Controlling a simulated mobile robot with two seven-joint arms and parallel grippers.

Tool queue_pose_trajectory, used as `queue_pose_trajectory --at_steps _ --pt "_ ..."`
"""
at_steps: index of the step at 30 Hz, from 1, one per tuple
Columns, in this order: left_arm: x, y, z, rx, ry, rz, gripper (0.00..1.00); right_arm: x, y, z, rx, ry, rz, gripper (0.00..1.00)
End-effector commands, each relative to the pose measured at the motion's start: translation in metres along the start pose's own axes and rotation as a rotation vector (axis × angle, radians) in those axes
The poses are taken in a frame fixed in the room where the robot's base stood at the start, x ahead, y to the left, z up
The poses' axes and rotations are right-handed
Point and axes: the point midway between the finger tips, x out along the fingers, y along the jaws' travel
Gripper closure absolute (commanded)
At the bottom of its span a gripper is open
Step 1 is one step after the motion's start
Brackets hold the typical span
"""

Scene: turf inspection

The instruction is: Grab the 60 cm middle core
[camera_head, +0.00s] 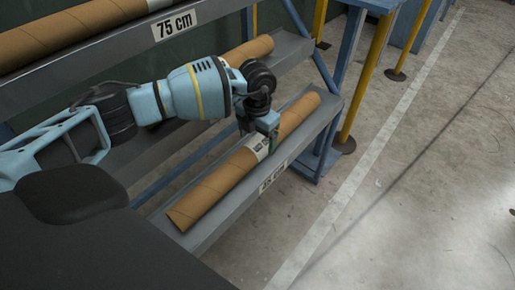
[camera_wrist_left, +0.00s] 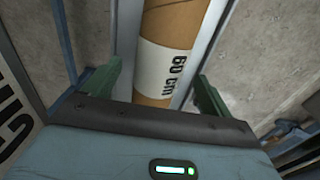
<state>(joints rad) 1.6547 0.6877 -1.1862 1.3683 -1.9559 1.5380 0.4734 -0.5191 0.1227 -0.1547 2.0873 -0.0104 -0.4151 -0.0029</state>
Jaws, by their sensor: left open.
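A brown cardboard core (camera_head: 205,195) with a white band lies on the lowest shelf visible in the head view. In the left wrist view the core (camera_wrist_left: 167,25) carries a white label reading "60 cm". My left gripper (camera_head: 258,138) is over the core's banded middle. In the left wrist view its two green fingers (camera_wrist_left: 157,85) are open, one on each side of the core, with gaps to it. Whether the fingertips reach below the core's top is hard to tell. My right gripper is not in view.
A top shelf tagged "75 cm" (camera_head: 175,25) holds a large core (camera_head: 60,35). Another core (camera_head: 250,48) lies on the middle shelf, partly hidden by my left arm. The lowest shelf's tag (camera_head: 272,178) is small. A blue rack post and yellow posts (camera_head: 365,75) stand beyond; floor at right is clear.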

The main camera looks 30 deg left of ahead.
Motion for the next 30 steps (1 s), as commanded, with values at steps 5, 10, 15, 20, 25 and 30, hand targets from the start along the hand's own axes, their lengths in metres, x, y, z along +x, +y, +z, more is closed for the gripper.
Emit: queue_pose_trajectory --at_steps 5,10,15,20,25,30 --pt "0.023 -0.001 0.001 0.001 0.001 0.000 0.15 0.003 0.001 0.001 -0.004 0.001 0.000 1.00" --pt "0.025 0.000 0.001 0.001 -0.001 0.000 0.15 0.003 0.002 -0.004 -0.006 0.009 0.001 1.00" --pt "0.025 0.000 0.001 0.001 -0.001 0.000 0.28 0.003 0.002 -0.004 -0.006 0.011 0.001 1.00" --pt "0.025 0.000 0.001 0.001 -0.001 0.000 0.49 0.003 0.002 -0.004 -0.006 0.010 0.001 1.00" --pt "0.025 0.000 0.001 0.001 -0.001 0.000 0.72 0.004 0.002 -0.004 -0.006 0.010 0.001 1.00" --pt "0.023 0.000 0.002 0.001 -0.004 -0.001 0.84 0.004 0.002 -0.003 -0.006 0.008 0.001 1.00"
